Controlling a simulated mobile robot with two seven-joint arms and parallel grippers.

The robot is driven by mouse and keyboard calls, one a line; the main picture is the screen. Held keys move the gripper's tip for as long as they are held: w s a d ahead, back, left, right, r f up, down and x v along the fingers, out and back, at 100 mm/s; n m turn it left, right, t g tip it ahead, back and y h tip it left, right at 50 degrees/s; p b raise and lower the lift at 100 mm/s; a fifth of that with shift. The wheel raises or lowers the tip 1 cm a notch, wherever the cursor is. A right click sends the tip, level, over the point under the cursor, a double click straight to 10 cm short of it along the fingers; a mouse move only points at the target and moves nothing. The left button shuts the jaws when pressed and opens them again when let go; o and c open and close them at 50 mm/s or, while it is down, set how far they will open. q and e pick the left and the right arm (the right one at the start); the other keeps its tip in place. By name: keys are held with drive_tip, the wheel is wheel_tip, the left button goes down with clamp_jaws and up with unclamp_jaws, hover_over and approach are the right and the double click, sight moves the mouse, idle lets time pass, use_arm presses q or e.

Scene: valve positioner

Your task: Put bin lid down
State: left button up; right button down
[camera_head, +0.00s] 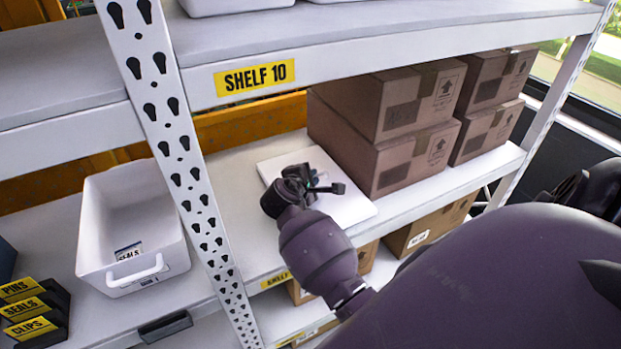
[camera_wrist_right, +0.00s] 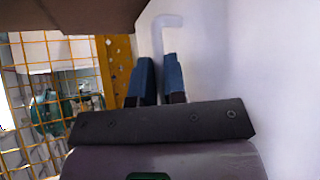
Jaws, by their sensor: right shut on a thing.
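The bin lid (camera_head: 345,207) is a flat white plate at the middle shelf, left of the stacked cardboard boxes. It looks level and close to the shelf surface; I cannot tell whether it fully rests there. My right gripper (camera_head: 318,186) is over the lid and hides part of it. In the right wrist view, the blue fingers (camera_wrist_right: 160,80) are closed on the lid's white handle (camera_wrist_right: 166,30), and the white lid surface (camera_wrist_right: 240,60) fills the right side. A white open bin (camera_head: 132,225) labelled SEALS stands on the shelf left of the upright. My left gripper is out of view.
Stacked cardboard boxes (camera_head: 385,135) stand right beside the lid. A perforated white upright (camera_head: 172,130) separates the lid from the bin. The SHELF 10 board (camera_head: 400,45) runs above. Bare shelf (camera_head: 240,200) shows left of the lid. Label blocks (camera_head: 32,310) sit at lower left.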

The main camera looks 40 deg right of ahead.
drive_tip(key=shift+f, duration=0.4)
drive_tip(key=c, duration=1.2)
unclamp_jaws()
drive_tip(key=shift+o, duration=0.2)
drive_tip(key=shift+r, duration=0.1)
drive_tip(key=shift+r, duration=0.35)
drive_tip(key=v, duration=0.7)
drive_tip(key=shift+s+a+r, duration=0.1)
drive_tip(key=shift+s+a, duration=0.05)
drive_tip(key=shift+a, duration=0.05)
